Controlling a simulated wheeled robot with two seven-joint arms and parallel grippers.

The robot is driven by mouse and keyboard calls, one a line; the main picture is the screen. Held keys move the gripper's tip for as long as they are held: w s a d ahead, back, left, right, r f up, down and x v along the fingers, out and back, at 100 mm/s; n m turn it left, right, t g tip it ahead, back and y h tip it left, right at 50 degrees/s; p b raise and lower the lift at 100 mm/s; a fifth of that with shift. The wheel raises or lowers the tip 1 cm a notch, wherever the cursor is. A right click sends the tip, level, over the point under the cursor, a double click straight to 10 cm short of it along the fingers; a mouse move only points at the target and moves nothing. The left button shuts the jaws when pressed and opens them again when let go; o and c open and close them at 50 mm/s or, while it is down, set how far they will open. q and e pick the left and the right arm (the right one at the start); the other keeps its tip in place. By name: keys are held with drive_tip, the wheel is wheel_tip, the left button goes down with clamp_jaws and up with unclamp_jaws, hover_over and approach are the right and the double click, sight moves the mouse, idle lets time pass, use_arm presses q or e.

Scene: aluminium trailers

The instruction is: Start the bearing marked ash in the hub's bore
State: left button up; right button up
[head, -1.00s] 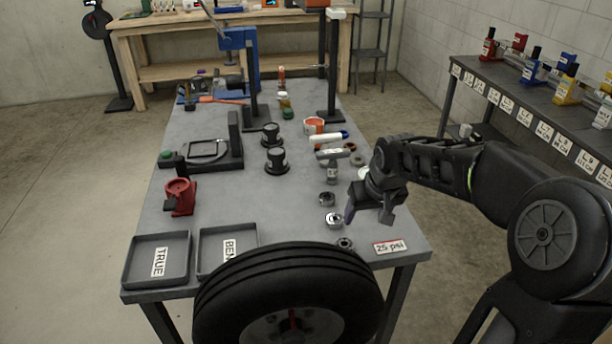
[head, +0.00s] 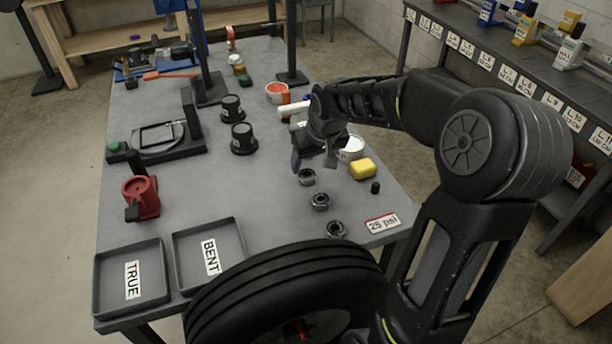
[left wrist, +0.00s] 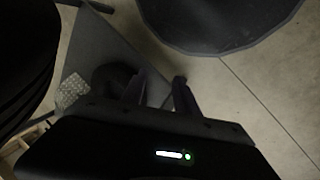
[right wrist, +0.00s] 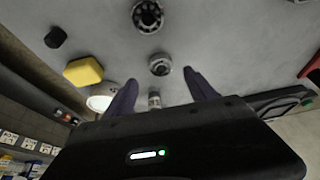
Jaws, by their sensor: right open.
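Three ring-shaped bearings lie in a row on the grey table: a far one (head: 306,176), a middle one (head: 320,201) and a near one (head: 335,229). Their markings are too small to read. My right gripper (head: 313,160) is open and empty, just above the far end of this row. In the right wrist view, a bearing (right wrist: 160,64) shows between its fingertips and another (right wrist: 148,15) beyond. Two black flanged pieces (head: 243,138) (head: 232,108), possibly hubs, stand left of the gripper. My left gripper (left wrist: 160,80) is open and empty, away from the bearings.
A wheel (head: 290,285) stands at the table's front edge, beside trays marked TRUE (head: 155,300) and BENT (head: 236,270). A yellow block (head: 362,169) and a small dark peg (head: 375,187) lie right of the bearings. A red fixture (head: 141,197) stands left.

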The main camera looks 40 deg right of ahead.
sight(307, 174)
drive_tip(key=shift+w+f, duration=0.2)
drive_tip(key=shift+f, duration=0.25)
drive_tip(key=p+x, duration=0.1)
drive_tip(key=x, duration=0.4)
drive_tip(key=shift+f, duration=0.15)
drive_tip(key=shift+c, duration=0.4)
clamp_jaws()
idle(0.5)
